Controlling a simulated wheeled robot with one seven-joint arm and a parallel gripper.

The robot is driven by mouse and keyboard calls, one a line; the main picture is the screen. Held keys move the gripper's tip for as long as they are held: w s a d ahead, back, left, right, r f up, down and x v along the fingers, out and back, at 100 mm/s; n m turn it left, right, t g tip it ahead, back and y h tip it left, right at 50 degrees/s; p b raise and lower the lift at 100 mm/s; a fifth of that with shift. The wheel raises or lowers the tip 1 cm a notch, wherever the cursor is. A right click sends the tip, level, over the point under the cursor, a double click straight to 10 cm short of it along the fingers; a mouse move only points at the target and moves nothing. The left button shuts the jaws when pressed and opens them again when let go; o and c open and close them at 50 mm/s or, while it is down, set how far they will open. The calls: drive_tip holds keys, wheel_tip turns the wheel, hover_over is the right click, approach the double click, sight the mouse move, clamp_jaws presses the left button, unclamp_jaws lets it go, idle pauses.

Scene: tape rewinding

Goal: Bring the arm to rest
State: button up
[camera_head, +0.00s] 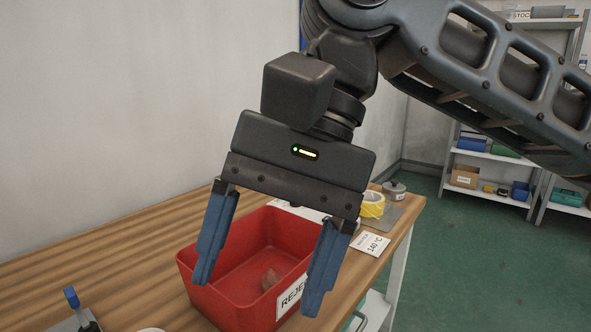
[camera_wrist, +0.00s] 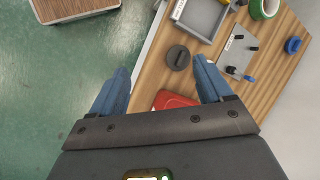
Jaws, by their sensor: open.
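My gripper (camera_head: 256,292) is open and empty. Its two blue fingers hang wide apart, pointing down in front of and over the red bin (camera_head: 232,312) on the wooden bench (camera_head: 135,240). The arm reaches in from the upper right of the head view. In the wrist view my gripper (camera_wrist: 161,68) also has nothing between its fingers; a corner of the red bin (camera_wrist: 172,100) shows there, partly hidden by the gripper. The bin bears a partly hidden "REJE" label and holds a small brownish thing (camera_head: 269,280).
A yellow roll (camera_head: 372,206), a grey weight (camera_head: 395,190) and a "140 °C" card (camera_head: 370,243) lie behind the bin. A blue-handled fixture (camera_head: 72,298) stands front left. The wrist view shows a dark disc (camera_wrist: 177,57), grey tray (camera_wrist: 203,18) and green roll (camera_wrist: 265,8). Shelves stand beyond.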

drive_tip(key=w+a+f+n+t+y+b, duration=0.1)
drive_tip(key=a+f+t+y+b, duration=0.15)
drive_tip(key=a+y, duration=0.85)
drive_tip(key=w+d+f+m+t+y+b, duration=0.25)
drive_tip(key=w+f+m+t, duration=0.2)
drive_tip(key=t, duration=0.35)
drive_tip(key=s+d+f+m+t+h+b, duration=0.1)
drive_tip(key=s+d+f+m+t+h, duration=0.35)
drive_tip(key=d+f, duration=0.65)
drive_tip(key=s+d+f+m+t+h+b, duration=0.1)
drive_tip(key=s+d+f+t+h, duration=0.55)
drive_tip(key=f, duration=0.65)
drive_tip(key=s+d+f+n+g+h+b, duration=0.1)
drive_tip(key=s+d+f+n+g+h, duration=0.2)
drive_tip(key=s+d, duration=0.55)
drive_tip(key=s+d+n+h+b, duration=0.1)
drive_tip(key=s+d+n+h, duration=0.35)
drive_tip(key=s, duration=0.65)
wheel_tip(320, 180, up, 16)
drive_tip(key=d+n+y+p, duration=0.1)
drive_tip(key=p, duration=1.4)
drive_tip(key=shift+s+d+p, duration=0.4)
